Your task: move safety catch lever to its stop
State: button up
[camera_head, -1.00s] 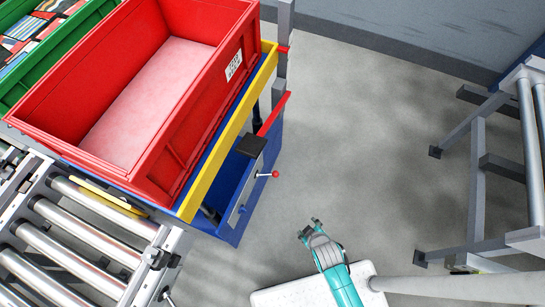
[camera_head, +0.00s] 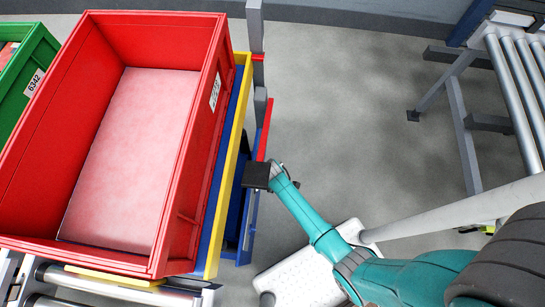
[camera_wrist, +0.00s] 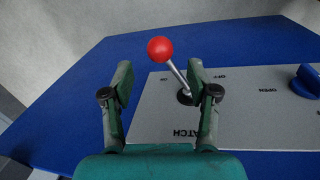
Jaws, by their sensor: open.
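The safety catch lever, a thin metal rod with a red ball knob (camera_wrist: 160,50), rises from a dark round base on a grey panel (camera_wrist: 240,120) in the wrist view. It leans up and to the left, near the ON marking; OFF is to the right. My gripper (camera_wrist: 160,80) is open, one finger left of the rod and the other close on its right, over the base's edge. I cannot tell whether a finger touches the rod. In the head view my gripper (camera_head: 277,172) is beside the black plate (camera_head: 256,175), and the lever is hidden.
A blue knob (camera_wrist: 305,82) sits at the panel's right, by the OPEN marking. A large red crate (camera_head: 190,215) stands left of my arm in the head view, with a yellow rail (camera_head: 228,165) along it. Grey floor (camera_head: 350,110) is free to the right.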

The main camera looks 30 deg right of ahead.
jog(key=shift+w+d+f, duration=0.15)
jog(key=shift+f, duration=1.05)
jog(key=shift+w+d+f, duration=0.1)
jog(key=shift+f, duration=1.05)
grip_shut()
